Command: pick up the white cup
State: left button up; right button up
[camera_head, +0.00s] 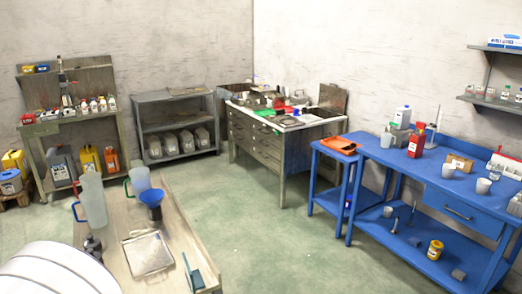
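Two small white cups stand on the blue workbench (428,166) at the right: one white cup (448,171) near the middle of its top, and another white cup (483,185) further right. A third pale cup (388,211) sits on the bench's lower shelf. Nothing is touching these cups. Neither of my grippers is in view.
A wooden table (189,231) in front holds translucent jugs (93,199), a dark blue funnel (151,199) and a clear tray (147,252). The blue bench also bears a red bottle (416,142). Green floor (270,235) between the tables is clear.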

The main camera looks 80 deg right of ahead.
aim_at(483, 184)
jog(key=z, duration=4.25)
jog(key=i+z, duration=0.3)
jog(key=i, duration=1.4)
